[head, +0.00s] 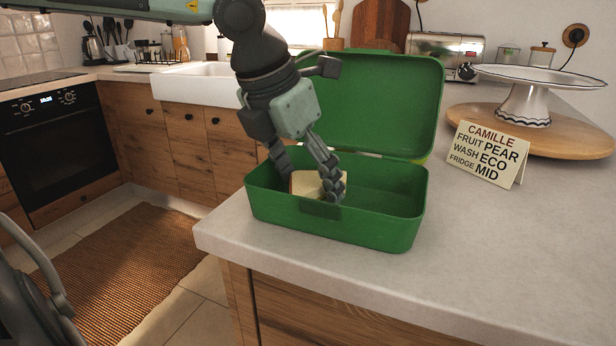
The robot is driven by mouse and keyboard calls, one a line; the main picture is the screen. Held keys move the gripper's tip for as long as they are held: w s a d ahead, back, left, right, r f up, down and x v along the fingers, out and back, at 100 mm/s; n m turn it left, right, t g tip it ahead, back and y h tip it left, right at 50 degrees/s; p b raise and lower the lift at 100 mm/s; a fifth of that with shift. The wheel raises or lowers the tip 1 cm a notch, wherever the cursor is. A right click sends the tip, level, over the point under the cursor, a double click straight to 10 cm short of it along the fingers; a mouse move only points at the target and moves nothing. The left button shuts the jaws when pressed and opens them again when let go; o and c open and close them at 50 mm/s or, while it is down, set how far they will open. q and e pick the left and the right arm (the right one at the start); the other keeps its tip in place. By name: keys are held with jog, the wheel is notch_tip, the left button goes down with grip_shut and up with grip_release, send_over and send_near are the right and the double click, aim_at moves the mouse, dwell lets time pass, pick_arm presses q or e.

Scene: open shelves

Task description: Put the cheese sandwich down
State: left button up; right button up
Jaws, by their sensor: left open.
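The cheese sandwich (306,184) is a pale, bread-coloured block in the left part of the open green lunch box (345,230). Its lower part is hidden by the box's front wall. My left gripper (312,183) reaches down into the box from above. Its fingers are open, one on each side of the sandwich; whether they touch it I cannot tell. My right gripper is not in view.
The box's raised green lid (385,100) stands behind it. A lettered card (487,155) and a cake stand (525,100) on a round wooden board (570,143) are at the right. The counter (480,245) is clear in front and right of the box.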

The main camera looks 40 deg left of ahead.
pick_arm(q)
jog(key=v, duration=1.2)
jog(key=shift+w, duration=0.1)
dwell(1.0)
